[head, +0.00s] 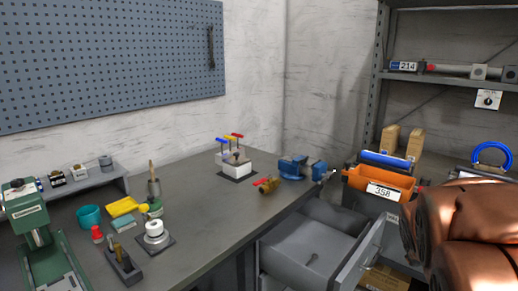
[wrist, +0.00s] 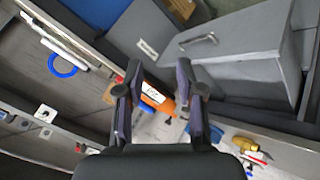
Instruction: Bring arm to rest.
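My gripper (wrist: 160,98) shows in the wrist view with its two dark fingers spread apart. Nothing is held between them; the orange bin (wrist: 155,88) shows in the gap, behind the fingers. In the head view, copper-brown links of my arm (head: 465,235) fill the lower right corner and hide part of the shelf behind. My gripper itself is not visible in the head view.
A grey drawer (head: 345,262) stands open under the workbench (head: 215,215). The orange bin (head: 378,181) labelled 358 sits right of a blue vise (head: 292,166). Metal shelving (head: 450,83) rises at the right. Several tools crowd the bench's left part.

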